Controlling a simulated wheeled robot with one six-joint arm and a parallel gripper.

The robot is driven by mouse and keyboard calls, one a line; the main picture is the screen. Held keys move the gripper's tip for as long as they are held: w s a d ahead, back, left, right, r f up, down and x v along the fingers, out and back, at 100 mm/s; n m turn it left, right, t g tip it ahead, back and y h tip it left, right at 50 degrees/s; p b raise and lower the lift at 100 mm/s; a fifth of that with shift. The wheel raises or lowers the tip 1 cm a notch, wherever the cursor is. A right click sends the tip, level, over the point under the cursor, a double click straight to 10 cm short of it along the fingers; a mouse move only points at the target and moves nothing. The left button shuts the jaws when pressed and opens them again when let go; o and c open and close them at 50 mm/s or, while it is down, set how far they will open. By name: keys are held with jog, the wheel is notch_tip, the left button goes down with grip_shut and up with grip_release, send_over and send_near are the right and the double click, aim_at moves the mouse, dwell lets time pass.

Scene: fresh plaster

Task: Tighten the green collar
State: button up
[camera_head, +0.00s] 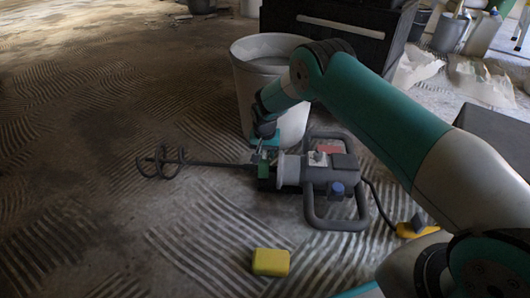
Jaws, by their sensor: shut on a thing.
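A hand-held mixer (308,170) lies on the combed plaster floor in the head view, its grey handle frame to the right and its dark shaft running left to a spiral paddle (162,162). The green collar (262,171) sits between the shaft and the light grey front of the mixer body. My gripper (265,152) comes down from above onto the collar and is shut on it. My gripper's body partly hides the collar, and the exact finger contact is too small to see clearly.
A pale bucket (262,60) stands just behind the mixer, close to my arm. A yellow sponge-like block (271,262) lies in front. A cable with a yellow end (410,228) runs right. A black box (340,28) stands behind. The left floor is open.

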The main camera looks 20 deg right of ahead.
jog(key=shift+w+d+f+g+y+b, duration=0.15)
jog(key=shift+w+f+g+y+b, duration=0.15)
jog(key=shift+f+g+b, duration=0.5)
jog(key=shift+r+g+b, duration=0.25)
jog(key=shift+g+b, duration=0.15)
jog(key=shift+b, duration=0.05)
jog(key=o, duration=0.6)
jog(key=shift+c, duration=0.2)
jog(key=shift+r, duration=0.15)
notch_tip(320, 180, up, 17)
jog(key=w+p, duration=0.1)
jog(key=p, duration=0.9)
jog(key=shift+w+d, duration=0.35)
jog(key=shift+d, duration=0.05)
